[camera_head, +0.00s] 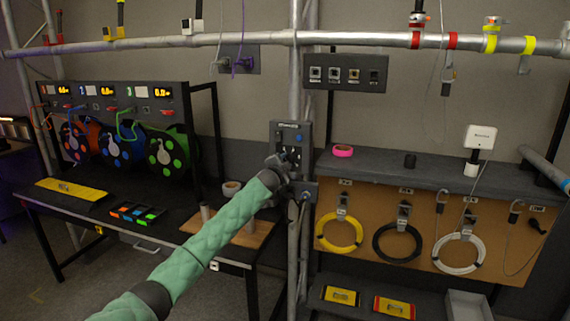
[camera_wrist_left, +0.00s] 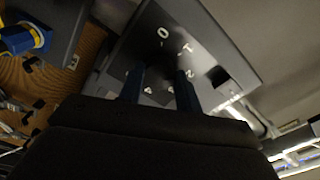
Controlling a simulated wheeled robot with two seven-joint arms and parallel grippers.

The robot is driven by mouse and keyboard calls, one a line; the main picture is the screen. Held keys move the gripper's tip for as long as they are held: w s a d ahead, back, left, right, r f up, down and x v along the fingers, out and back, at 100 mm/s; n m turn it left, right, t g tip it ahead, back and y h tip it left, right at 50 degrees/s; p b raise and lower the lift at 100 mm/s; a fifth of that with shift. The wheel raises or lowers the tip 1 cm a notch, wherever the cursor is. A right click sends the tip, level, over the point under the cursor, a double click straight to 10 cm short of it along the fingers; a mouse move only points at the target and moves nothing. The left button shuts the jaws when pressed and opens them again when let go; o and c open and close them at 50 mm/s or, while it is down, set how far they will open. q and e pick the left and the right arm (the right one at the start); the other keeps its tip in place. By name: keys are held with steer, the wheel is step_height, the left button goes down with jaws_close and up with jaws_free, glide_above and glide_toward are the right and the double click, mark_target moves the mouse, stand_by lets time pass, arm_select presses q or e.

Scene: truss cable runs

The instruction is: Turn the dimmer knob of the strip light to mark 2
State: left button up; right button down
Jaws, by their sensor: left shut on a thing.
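The dimmer box (camera_head: 281,131) is a dark grey panel on the upright truss post. Its plate also shows in the left wrist view (camera_wrist_left: 150,48), tilted, with small white marks around the middle; a 0, a 1 and a 2 seem readable. My left gripper (camera_head: 291,160) is at the front of this box. In the left wrist view its two blue-dark fingers (camera_wrist_left: 162,90) point at the plate among the marks, shut on the knob. The knob itself is hidden by the fingers and the gripper body, so its setting cannot be read. My right gripper is not in view.
A panel of sockets (camera_head: 345,73) hangs just above right of the box. A grey shelf (camera_head: 430,174) with a pink tape roll (camera_head: 342,151) stands right, with coiled cables below. A workbench with cable reels (camera_head: 165,152) stands left. The horizontal truss tube (camera_head: 250,38) runs overhead.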

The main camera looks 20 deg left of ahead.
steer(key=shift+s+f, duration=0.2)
arm_select(q)
steer(key=shift+f, duration=0.1)
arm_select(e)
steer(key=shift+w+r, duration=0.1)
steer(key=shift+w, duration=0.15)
arm_select(q)
steer(key=o, duration=1)
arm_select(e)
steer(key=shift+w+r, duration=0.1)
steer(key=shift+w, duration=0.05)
arm_select(q)
steer(key=shift+s, duration=0.15)
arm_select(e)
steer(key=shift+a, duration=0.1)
arm_select(q)
steer(key=s+b, duration=0.3)
steer(key=s, duration=0.4)
steer(key=shift+s+a, duration=0.15)
steer(key=shift+s, duration=0.1)
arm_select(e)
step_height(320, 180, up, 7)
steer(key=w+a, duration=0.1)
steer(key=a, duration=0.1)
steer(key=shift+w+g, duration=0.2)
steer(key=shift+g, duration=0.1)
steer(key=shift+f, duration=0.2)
